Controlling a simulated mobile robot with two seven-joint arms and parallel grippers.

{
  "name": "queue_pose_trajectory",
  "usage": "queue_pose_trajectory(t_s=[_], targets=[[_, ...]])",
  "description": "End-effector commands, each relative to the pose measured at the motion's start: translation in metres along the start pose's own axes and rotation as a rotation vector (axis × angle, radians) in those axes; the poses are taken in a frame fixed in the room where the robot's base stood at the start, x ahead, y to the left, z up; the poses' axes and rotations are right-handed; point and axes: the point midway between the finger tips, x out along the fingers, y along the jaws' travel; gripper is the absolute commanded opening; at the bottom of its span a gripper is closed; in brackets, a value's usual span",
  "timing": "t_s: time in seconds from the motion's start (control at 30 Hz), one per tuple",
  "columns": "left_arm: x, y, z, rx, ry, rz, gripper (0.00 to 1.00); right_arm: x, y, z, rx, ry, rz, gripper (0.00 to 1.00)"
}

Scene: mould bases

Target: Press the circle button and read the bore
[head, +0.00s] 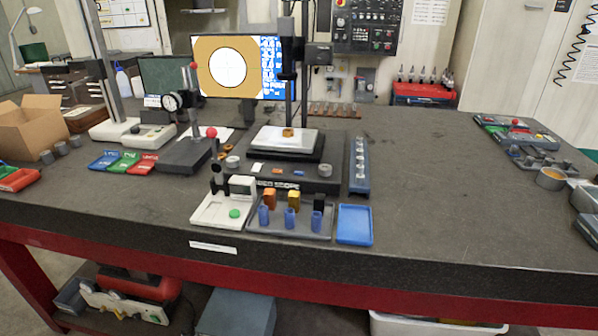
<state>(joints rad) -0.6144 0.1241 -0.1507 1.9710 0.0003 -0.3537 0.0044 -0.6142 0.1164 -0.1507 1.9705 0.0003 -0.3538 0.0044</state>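A monitor (240,66) at the back of the bench shows a large white circle with a crosshair on a tan ground, beside a blue panel. In front of it stands a measuring microscope (296,176) with a dark base and column. A small brass-coloured part (287,132) sits on its white stage (270,141); its bore is too small to make out. Small coloured keys (277,171) lie along the front of the base; I cannot tell which bears a circle. A round green button (234,213) is on a white device in front. Neither gripper is in view.
A tray (326,232) with blue and orange pieces and an empty blue tray (354,225) lie in front of the microscope. A dial gauge stand (181,154) is at left.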

Motion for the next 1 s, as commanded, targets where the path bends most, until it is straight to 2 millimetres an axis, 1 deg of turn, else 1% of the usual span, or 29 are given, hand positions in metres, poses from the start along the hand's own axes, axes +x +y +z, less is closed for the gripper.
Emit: queue_pose_trajectory(t_s=[0.23, 0.67, 0.7, 1.0], targets=[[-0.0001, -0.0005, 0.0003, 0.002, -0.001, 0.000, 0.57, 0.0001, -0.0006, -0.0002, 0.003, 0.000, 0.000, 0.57], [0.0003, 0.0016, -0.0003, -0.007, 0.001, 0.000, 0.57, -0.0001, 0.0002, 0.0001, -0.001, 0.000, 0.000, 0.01], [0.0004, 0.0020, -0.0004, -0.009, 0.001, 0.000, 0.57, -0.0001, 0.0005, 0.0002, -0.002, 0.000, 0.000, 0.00], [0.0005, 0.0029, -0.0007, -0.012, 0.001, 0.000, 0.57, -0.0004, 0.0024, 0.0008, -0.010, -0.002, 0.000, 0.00]])
